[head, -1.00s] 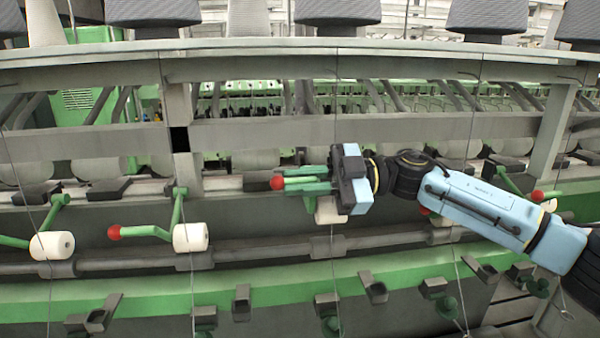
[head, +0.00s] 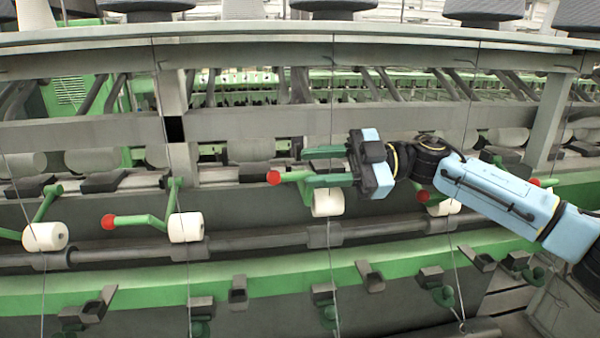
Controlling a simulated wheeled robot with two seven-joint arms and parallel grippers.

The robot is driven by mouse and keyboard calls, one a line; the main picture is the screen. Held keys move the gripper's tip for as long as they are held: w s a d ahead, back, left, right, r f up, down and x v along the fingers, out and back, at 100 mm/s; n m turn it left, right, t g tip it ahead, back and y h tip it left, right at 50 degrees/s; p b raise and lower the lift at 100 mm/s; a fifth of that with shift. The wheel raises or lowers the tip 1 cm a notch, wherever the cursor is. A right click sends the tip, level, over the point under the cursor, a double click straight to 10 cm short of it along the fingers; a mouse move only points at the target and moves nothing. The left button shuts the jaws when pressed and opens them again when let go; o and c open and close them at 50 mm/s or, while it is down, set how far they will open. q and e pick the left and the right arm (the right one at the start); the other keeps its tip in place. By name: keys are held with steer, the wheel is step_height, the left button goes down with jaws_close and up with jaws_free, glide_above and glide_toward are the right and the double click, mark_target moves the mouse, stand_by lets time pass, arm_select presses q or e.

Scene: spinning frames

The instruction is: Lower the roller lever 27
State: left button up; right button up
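The lever by my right gripper is green with a red ball (head: 274,178) at its left end and a white roller (head: 327,203) below its right part. I see no number on it. Its ball and roller sit higher than the line of the neighbouring levers. My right gripper (head: 325,167) reaches in from the right with its two green fingers apart, one above the other. The lower finger overlaps the lever's arm in the picture; whether they touch I cannot tell. The finger tips are to the right of the ball. My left gripper is not in view.
A similar lever with a red ball (head: 109,222) and roller (head: 185,227) is to the left. Another roller (head: 45,236) is at the far left, and one more (head: 443,206) sits below my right arm. A grey rail (head: 265,238) runs under the rollers.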

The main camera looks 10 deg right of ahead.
steer(key=d+b, duration=0.2)
steer(key=d, duration=0.7)
steer(key=shift+d, duration=0.3)
